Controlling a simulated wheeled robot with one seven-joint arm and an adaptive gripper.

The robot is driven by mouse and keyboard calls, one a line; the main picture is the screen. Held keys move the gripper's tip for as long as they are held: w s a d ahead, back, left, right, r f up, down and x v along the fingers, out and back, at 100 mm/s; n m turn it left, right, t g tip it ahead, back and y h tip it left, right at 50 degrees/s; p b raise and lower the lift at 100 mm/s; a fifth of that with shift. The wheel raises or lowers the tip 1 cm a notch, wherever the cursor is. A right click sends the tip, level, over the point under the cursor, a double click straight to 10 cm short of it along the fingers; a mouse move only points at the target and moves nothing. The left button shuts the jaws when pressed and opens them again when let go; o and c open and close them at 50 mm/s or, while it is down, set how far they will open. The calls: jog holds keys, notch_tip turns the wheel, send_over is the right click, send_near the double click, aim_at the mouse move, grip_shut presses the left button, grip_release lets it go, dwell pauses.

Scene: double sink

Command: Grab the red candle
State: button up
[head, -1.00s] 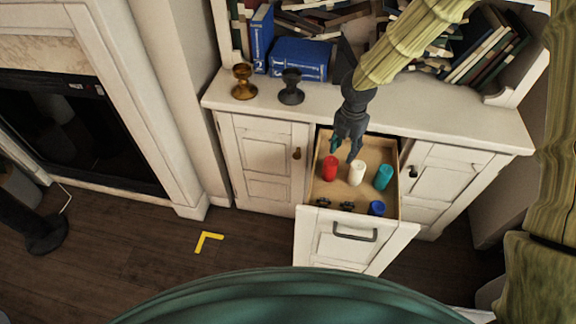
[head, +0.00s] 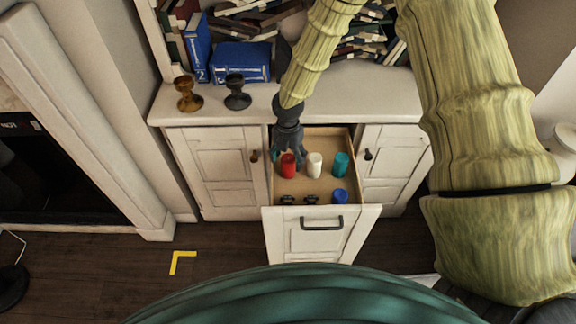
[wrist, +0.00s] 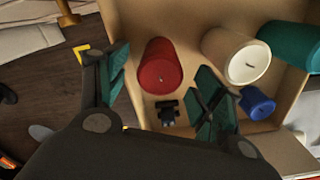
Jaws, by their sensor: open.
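The red candle (head: 288,165) stands in the open drawer (head: 351,187), at the left of a row with a white candle (head: 314,165) and a teal candle (head: 341,164). My gripper (head: 288,156) is at the back left of the drawer, by the red candle. In the wrist view the red candle (wrist: 160,66) shows beyond and between the two spread fingers of my gripper (wrist: 165,95). The gripper is open and nothing is between its pads. I cannot tell whether a finger touches the candle.
A blue candle (head: 339,196) and small dark objects (head: 298,200) sit near the drawer's front. A brown goblet (head: 187,94) and a dark goblet (head: 237,92) stand on the cabinet top (head: 349,88), before blue books (head: 240,62). Drawer walls surround the candles closely.

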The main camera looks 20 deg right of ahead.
jog(key=shift+w+d+f, duration=0.1)
jog(key=shift+w+f, duration=0.05)
jog(key=shift+f, duration=1.5)
jog(key=c, duration=1.2)
